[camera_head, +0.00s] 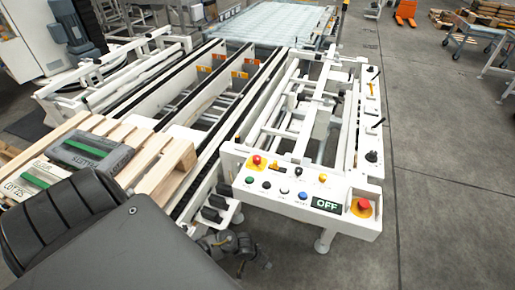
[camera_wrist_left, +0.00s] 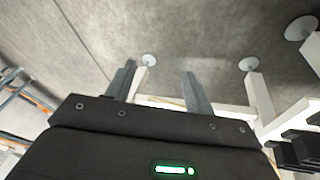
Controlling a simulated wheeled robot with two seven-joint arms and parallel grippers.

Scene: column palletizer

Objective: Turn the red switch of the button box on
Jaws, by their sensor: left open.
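The white button box (camera_head: 300,196) stands at the near end of the line in the head view. Its display (camera_head: 326,205) reads OFF. A red knob (camera_head: 256,160) on a yellow base sits at its far left corner, and another red knob (camera_head: 362,205) on yellow sits at its right end. Small green, black, white, blue and yellow controls lie between them. Which control is the red switch is hard to tell. My left gripper (camera_wrist_left: 158,84) shows two separated, empty fingers in the wrist view, with floor beyond them. It is away from the knobs. My right gripper is not in view.
Black blocks (camera_head: 210,215) project at the conveyor's near end. White legs with round feet (camera_wrist_left: 301,28) stand beyond the left gripper. Grey floor (camera_head: 440,200) is clear at right.

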